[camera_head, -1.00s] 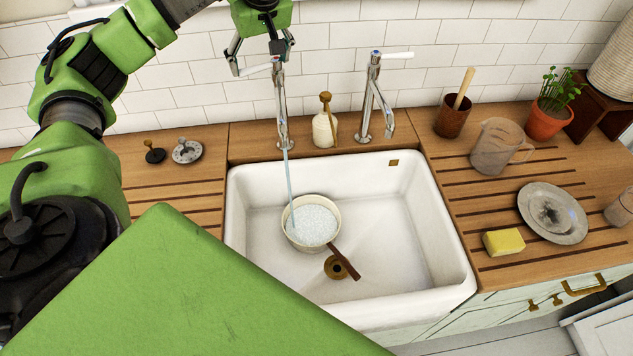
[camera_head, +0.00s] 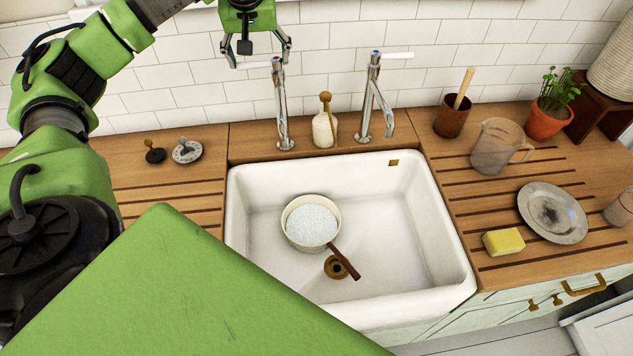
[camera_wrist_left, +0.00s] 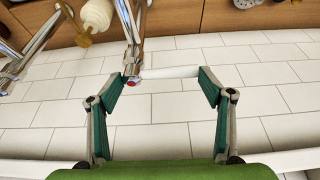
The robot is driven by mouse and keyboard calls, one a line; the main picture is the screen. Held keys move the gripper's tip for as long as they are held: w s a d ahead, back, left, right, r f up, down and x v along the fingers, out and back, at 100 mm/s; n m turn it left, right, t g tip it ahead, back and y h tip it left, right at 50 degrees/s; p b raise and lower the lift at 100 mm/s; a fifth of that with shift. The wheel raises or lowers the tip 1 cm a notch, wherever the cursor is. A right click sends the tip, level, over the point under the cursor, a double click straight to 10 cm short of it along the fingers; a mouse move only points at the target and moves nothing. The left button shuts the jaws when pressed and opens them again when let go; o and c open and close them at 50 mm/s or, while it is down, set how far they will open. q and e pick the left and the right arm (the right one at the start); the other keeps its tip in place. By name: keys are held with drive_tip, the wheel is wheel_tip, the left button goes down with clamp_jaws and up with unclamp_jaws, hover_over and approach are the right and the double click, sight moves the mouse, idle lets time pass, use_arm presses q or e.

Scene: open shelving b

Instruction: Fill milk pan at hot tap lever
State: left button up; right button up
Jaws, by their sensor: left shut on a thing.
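The milk pan (camera_head: 312,222), cream with a dark wooden handle, stands upright in the white sink (camera_head: 405,250) below the left tap. It holds pale, bubbly water up near its rim. The hot tap (camera_head: 281,105) has a white lever (camera_head: 252,65) pointing left, and no water runs from its spout. In the left wrist view the tap's red mark and the hot tap lever (camera_wrist_left: 172,72) show between my fingers. My left gripper (camera_head: 259,60) is shut on the lever, its fingers spread along the lever's length. My right gripper is not in view.
A second tap (camera_head: 372,100) and a soap bottle (camera_head: 324,128) stand behind the sink. A jug (camera_head: 498,147), plate (camera_head: 552,213), yellow sponge (camera_head: 503,242) and potted plant (camera_head: 550,115) are on the right.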

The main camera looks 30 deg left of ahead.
use_arm(q)
drive_tip(key=o, duration=1.2)
drive_tip(key=shift+f, duration=0.15)
drive_tip(key=shift+a, duration=0.1)
drive_tip(key=v, duration=1.2)
